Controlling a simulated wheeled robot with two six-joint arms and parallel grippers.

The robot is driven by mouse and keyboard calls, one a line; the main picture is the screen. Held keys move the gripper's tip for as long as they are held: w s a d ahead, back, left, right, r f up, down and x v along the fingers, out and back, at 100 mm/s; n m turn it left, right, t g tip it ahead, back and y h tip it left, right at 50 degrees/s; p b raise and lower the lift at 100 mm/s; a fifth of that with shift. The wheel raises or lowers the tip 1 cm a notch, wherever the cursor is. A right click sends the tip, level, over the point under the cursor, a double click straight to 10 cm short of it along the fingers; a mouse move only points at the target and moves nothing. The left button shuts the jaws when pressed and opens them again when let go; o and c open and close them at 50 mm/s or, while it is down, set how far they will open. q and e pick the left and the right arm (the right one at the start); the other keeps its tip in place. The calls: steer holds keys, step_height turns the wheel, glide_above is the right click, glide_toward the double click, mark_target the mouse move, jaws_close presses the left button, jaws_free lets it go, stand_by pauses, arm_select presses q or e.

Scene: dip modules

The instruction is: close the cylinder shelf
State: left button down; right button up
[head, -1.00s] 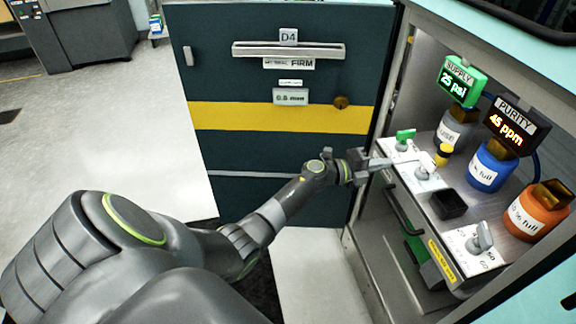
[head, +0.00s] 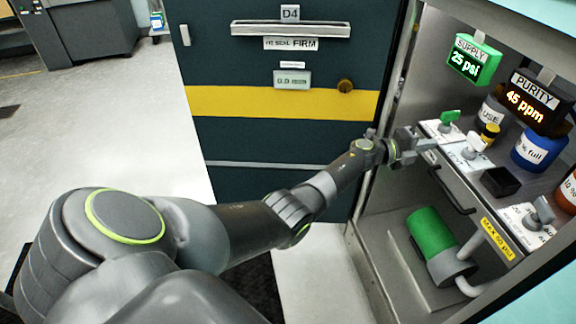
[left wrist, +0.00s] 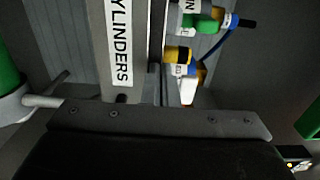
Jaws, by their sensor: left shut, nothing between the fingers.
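The cylinder shelf (head: 465,178) is a grey sliding tray inside the open cabinet on the right. Its front has a dark handle (head: 452,190) and a yellow label (head: 497,240). Several bottles and white valve panels stand on it. In the left wrist view its front edge shows a white "CYLINDERS" label (left wrist: 119,42). My left gripper (head: 428,145) is shut and empty at the far-left end of the shelf front, beside the panel with the green knob (head: 450,117). Whether the fingertips touch the shelf is unclear. My right gripper is not in view.
A dark door with a yellow stripe (head: 265,103) stands left of the cabinet opening. Below the shelf is a green cylinder (head: 432,230) with grey pipes. Green supply (head: 475,58) and black purity (head: 535,98) displays hang above. Pale floor (head: 310,270) lies clear before the cabinet.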

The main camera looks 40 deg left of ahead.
arm_select(q)
steer(key=shift+w+r, duration=0.1)
steer(key=shift+r, duration=0.15)
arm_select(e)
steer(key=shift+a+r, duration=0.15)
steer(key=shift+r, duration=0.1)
